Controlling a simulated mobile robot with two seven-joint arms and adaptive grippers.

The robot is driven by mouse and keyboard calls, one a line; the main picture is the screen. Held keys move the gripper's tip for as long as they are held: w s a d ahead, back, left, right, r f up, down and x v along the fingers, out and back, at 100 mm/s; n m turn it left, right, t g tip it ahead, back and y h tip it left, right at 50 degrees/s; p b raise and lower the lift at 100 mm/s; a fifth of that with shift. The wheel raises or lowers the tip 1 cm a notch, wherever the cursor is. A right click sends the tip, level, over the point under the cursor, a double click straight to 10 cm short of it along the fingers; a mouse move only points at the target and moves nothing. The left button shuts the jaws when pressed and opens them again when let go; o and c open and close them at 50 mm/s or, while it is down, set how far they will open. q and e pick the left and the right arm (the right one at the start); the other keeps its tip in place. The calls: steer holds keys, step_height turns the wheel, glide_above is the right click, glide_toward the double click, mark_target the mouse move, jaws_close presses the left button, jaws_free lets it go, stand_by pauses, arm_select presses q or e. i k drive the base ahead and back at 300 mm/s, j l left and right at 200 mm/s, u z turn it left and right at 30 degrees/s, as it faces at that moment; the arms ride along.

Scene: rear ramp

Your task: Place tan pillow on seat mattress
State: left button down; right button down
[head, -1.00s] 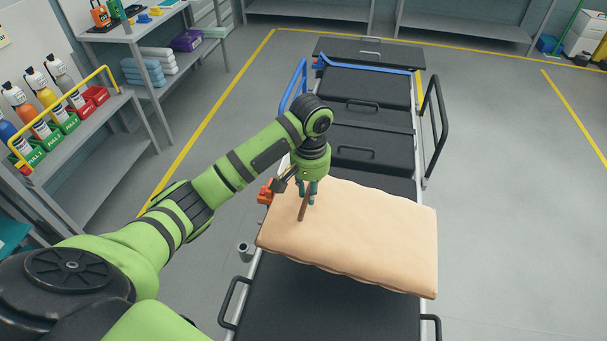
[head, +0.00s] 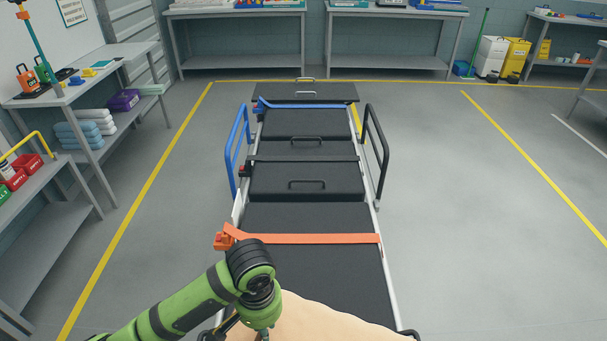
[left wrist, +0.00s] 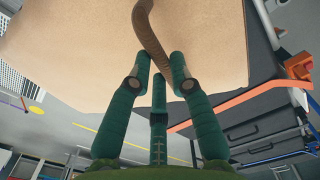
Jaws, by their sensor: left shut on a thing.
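The tan pillow (head: 325,318) shows only in part at the bottom edge of the head view, over the near end of a black stretcher. My left gripper (left wrist: 160,72) is shut on the brown strap (left wrist: 150,35) of the pillow. In the left wrist view the tan pillow (left wrist: 75,35) fills the upper part. The black mattress (head: 300,218) lies in sections, with an orange belt (head: 305,239) across the near one. I cannot tell which section is the seat, or whether the pillow touches the mattress. My right gripper is not in view.
A blue side rail (head: 236,150) stands on the stretcher's left and a black rail (head: 376,150) on its right. A workbench (head: 120,60) and a shelf (head: 45,215) are at the left. The floor to the right (head: 460,220) is clear.

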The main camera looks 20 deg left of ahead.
mark_target(306, 163)
steer(key=k+j+u, duration=0.1)
steer(key=k+u, duration=0.35)
steer(key=k+j+u, duration=0.1)
steer(key=u, duration=2.7)
steer(key=i, duration=0.95)
steer(key=i+z, duration=0.8)
steer(key=i+j+z, duration=0.1)
steer(key=i+z, duration=0.15)
steer(key=z, duration=0.15)
steer(key=i+l+z, duration=0.15)
steer(key=i+z, duration=0.25)
steer(key=i+l+z, duration=0.1)
steer(key=i+z, duration=0.55)
steer(key=z, duration=0.15)
steer(key=i, duration=1.15)
steer(key=i+z, duration=0.1)
steer(key=i, duration=0.35)
steer(key=i+j+z, duration=0.1)
steer(key=i, duration=0.35)
